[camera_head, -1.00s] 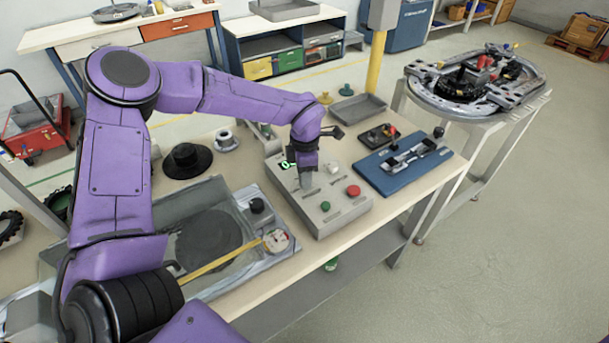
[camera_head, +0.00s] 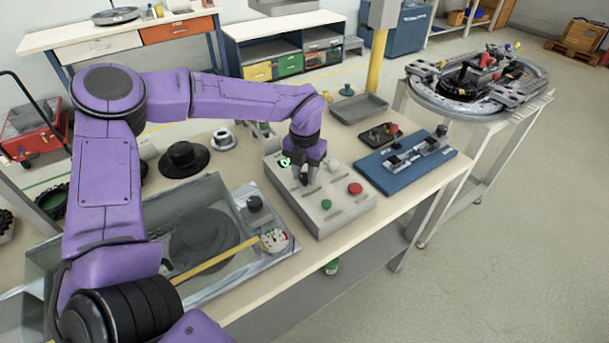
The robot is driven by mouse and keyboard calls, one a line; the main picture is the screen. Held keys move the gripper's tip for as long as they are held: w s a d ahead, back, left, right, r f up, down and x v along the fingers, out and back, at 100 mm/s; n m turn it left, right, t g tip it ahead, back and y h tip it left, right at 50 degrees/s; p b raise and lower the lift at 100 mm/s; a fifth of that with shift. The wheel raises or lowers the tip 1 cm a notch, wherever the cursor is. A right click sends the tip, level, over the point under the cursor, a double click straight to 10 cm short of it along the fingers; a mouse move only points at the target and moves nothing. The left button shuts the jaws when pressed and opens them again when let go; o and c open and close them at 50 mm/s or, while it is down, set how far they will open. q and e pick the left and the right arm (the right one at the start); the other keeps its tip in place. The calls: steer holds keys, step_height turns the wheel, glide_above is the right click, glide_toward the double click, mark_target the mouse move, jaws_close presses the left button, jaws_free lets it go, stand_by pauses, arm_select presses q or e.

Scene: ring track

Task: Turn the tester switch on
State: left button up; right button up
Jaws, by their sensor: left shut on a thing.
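The tester (camera_head: 345,213) is a grey box with a sloped top on the workbench, in the middle of the head view. Its top carries a small green-lit display (camera_head: 285,162), a red button (camera_head: 355,188), a green button (camera_head: 326,204) and a light knob (camera_head: 332,165). My left gripper (camera_head: 304,180) points down at the tester's top, near the display. Its fingers are shut on a small part there, which looks like the tester switch; the fingers mostly hide it, and its position cannot be told. My right gripper is not in view.
A blue fixture board (camera_head: 405,163) lies right of the tester, with a grey tray (camera_head: 358,108) behind it. A ring-shaped track (camera_head: 478,82) sits on a separate stand at the right.

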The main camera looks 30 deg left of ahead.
mark_target(304, 175)
arm_select(q)
steer(key=shift+w+n+b, duration=0.1)
steer(key=shift+n+b, duration=0.5)
steer(key=shift+n, duration=0.9)
steer(key=shift+r, duration=0.1)
steer(key=o, duration=1)
steer(key=shift+o, duration=0.2)
step_height(304, 175, up, 10)
steer(key=b, duration=0.1)
steer(key=shift+r, duration=0.25)
steer(key=shift+f, duration=0.1)
